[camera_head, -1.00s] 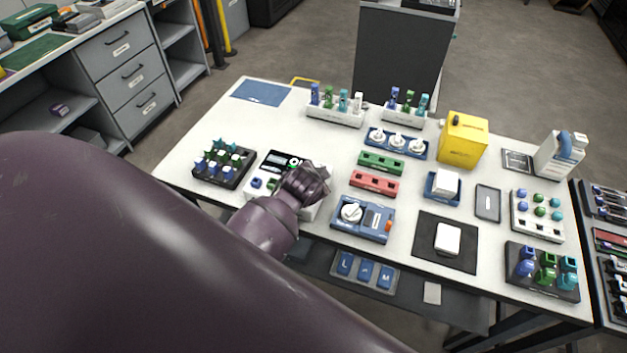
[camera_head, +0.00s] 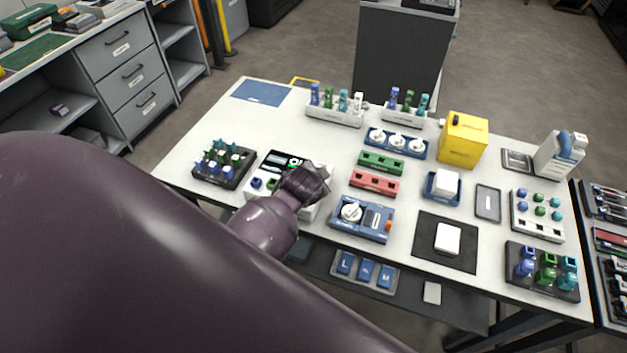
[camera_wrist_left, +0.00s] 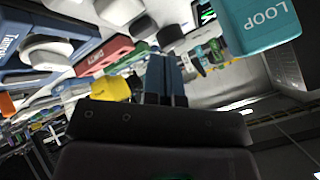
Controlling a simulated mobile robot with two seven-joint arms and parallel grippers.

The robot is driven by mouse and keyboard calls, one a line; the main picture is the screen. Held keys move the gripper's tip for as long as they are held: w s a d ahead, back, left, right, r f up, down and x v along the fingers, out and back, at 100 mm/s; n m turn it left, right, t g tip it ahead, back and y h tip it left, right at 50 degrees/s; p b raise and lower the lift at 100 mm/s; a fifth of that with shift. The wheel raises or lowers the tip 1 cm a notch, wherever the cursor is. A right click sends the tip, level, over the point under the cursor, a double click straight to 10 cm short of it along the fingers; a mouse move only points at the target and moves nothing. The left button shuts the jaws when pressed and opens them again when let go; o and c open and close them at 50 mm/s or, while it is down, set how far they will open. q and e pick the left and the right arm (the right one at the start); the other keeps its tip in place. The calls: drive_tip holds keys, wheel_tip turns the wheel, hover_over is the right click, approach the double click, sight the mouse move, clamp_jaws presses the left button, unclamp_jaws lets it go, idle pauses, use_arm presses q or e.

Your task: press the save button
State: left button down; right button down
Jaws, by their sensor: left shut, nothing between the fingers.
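The white device (camera_head: 252,190) with a dark screen (camera_head: 277,159) sits at the front left of the white table. A blue button (camera_head: 257,183) and a green button (camera_head: 271,184) show on its left part. My left gripper (camera_head: 322,172) is over its right part and hides what lies under it. In the left wrist view the left gripper's fingers (camera_wrist_left: 166,80) are together and empty. A large teal block marked LOOP (camera_wrist_left: 264,22) is close at the upper right there. No label reading save is legible. My right gripper is not in view.
A dark tray of colored pegs (camera_head: 222,165) stands left of the device. Red (camera_head: 374,183) and green (camera_head: 381,163) holders and a blue unit with a white knob (camera_head: 362,220) stand to its right. A yellow box (camera_head: 463,140) is farther back. Bare table lies behind the device.

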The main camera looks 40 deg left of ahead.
use_arm(q)
drive_tip(key=shift+f, duration=0.15)
idle(0.7)
drive_tip(key=shift+f, duration=0.25)
drive_tip(key=shift+f, duration=0.5)
idle(1.0)
drive_tip(key=shift+r, duration=0.15)
drive_tip(key=shift+r+p, duration=0.7)
drive_tip(key=shift+r, duration=0.1)
drive_tip(key=shift+r, duration=2.5)
